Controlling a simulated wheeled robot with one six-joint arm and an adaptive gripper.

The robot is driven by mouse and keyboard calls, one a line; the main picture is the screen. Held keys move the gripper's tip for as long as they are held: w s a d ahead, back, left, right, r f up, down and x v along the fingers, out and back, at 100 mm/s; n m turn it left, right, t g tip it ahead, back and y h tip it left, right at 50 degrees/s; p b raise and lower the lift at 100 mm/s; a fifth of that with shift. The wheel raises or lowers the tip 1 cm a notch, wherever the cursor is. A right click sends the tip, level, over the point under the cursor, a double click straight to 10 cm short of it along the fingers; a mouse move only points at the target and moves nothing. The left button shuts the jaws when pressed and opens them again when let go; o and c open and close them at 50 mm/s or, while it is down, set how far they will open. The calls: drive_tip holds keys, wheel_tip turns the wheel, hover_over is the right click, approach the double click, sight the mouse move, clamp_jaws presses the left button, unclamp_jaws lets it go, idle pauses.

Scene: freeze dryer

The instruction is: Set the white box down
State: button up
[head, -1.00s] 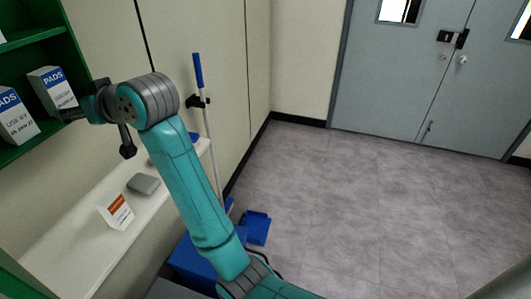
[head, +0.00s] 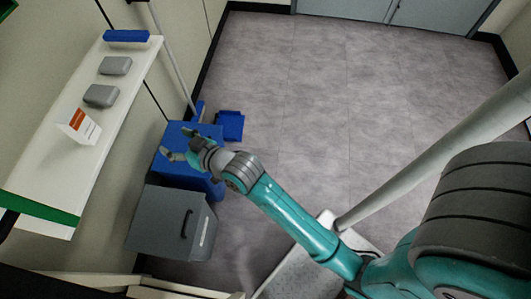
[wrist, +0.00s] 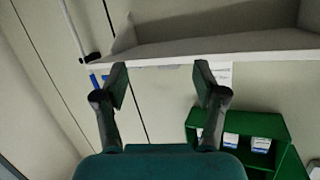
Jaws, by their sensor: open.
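My gripper (head: 176,143) is open and empty above the blue box-shaped bin in the head view. In the wrist view its two fingers (wrist: 160,75) stand wide apart with nothing between them. White boxes with blue bands (wrist: 231,141) stand on the green shelf (wrist: 240,120) low at the right of the wrist view, well away from the fingers. That view appears upside down. The boxes are out of the head view, where only the shelf's green edge (head: 40,208) shows. I cannot tell which box is the task's.
Below are the blue bin (head: 175,175), a grey bin (head: 165,225) and a blue dustpan (head: 230,125). The floor (head: 320,90) beyond is open.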

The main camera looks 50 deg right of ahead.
drive_tip(key=s+d+f+h, duration=0.1)
drive_tip(key=s+d+f, duration=0.15)
drive_tip(key=s, duration=0.35)
drive_tip(key=s+d+f, duration=0.1)
drive_tip(key=s+f, duration=0.2)
drive_tip(key=s, duration=0.4)
drive_tip(key=s+d+r+h, duration=0.1)
drive_tip(key=s+r, duration=0.2)
drive_tip(key=s, duration=1)
drive_tip(key=s+d+r, duration=0.2)
drive_tip(key=s+r, duration=0.1)
drive_tip(key=s, duration=0.9)
drive_tip(key=shift+s+h, duration=0.4)
